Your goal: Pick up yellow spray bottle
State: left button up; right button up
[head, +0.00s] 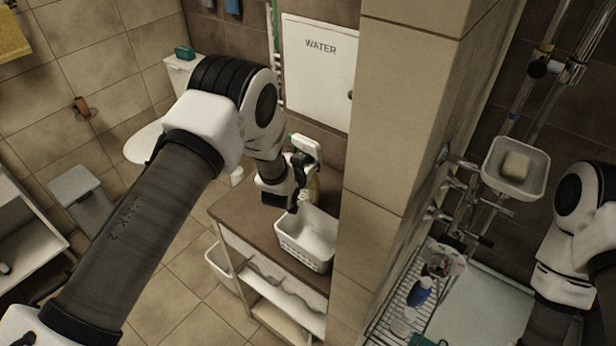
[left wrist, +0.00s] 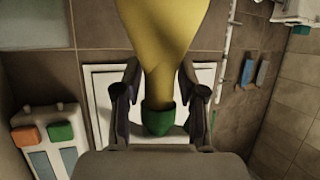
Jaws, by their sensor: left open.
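The yellow spray bottle (head: 314,188) stands upright on the brown-topped cabinet in the head view, partly hidden behind my left gripper (head: 300,182). In the left wrist view the yellow body (left wrist: 162,40) and green collar of the bottle lie between the two fingers of my left gripper (left wrist: 160,88). The fingers are spread, one on each side, with gaps beside the collar. My right arm enters at the right of the head view, but its gripper is out of sight.
A white basket (head: 307,240) stands close in front of the bottle on the cabinet (head: 240,215). A tiled pillar (head: 392,130) rises just right. A white panel marked WATER (head: 318,75) is behind. A wire rack (head: 408,285) with bottles is beyond the pillar.

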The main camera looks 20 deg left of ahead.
pick_arm(q)
jog(key=shift+s+r, duration=0.25)
jog(key=shift+s, duration=0.1)
grip_shut()
jog(key=shift+w, duration=0.1)
